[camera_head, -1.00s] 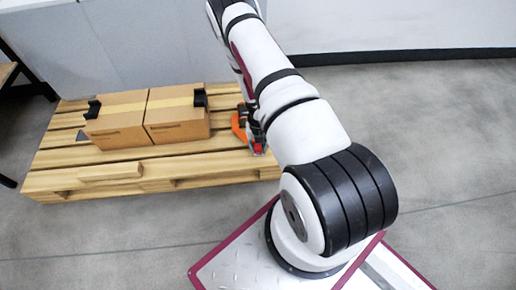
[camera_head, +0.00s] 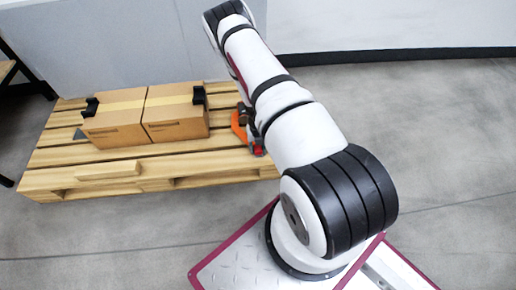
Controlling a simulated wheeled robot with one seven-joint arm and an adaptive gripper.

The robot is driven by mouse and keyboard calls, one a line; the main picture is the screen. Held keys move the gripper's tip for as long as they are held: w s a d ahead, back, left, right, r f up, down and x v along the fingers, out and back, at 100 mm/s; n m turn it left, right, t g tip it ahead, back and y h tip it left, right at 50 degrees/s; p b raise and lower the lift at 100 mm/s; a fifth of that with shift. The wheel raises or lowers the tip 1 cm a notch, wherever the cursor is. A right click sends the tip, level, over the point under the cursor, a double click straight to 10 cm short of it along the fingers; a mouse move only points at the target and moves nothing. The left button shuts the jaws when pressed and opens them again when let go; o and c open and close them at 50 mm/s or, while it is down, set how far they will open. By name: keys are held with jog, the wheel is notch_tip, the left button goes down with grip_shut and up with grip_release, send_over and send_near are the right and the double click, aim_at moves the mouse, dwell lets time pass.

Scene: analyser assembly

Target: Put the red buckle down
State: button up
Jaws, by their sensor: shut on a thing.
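The red buckle (camera_head: 240,126) shows as an orange-red piece at the right end of the wooden pallet (camera_head: 100,181), just left of my arm. A redder, grey-edged part shows a little lower, near the pallet's front edge; I cannot tell whether it belongs to the same thing. My gripper (camera_head: 250,130) is mostly hidden behind my arm; only dark parts of it show beside the orange-red piece. It is shut on the buckle, low over the pallet. Whether the buckle touches the boards is hidden.
Two cardboard boxes (camera_head: 176,131) stand side by side on the pallet, with a yellow band across the top and black corner pieces (camera_head: 92,106) at the ends. A grey wall (camera_head: 150,45) stands behind. The floor (camera_head: 450,130) to the right is clear.

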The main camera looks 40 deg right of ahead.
jog(key=shift+s+f+b, duration=0.1)
jog(key=shift+f+b, duration=0.2)
jog(key=shift+f, duration=0.2)
jog(key=o, duration=1.1)
jog(key=shift+o, duration=0.3)
jog(key=shift+f, duration=0.2)
jog(key=shift+r, duration=0.1)
jog(key=shift+r, duration=0.2)
